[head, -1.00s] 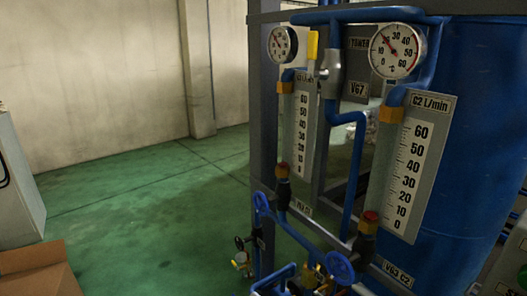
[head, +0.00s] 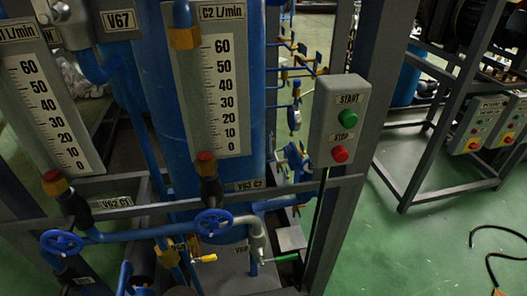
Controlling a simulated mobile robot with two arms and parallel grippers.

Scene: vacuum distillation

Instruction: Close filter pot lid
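No filter pot lid can be made out in the head view. A large blue vessel (head: 172,108) stands behind the flow gauges, but I cannot tell whether it is the filter pot. Neither of my grippers is in view.
Two flow gauge plates, one labelled C2 L/min (head: 222,90), stand at the left. Blue handwheels (head: 213,222) and pipes sit below them. A grey START/STOP box (head: 338,120) is on the frame post. Another rack (head: 440,150) stands at the right. Green floor (head: 400,245) is open between, with a black cable (head: 492,262).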

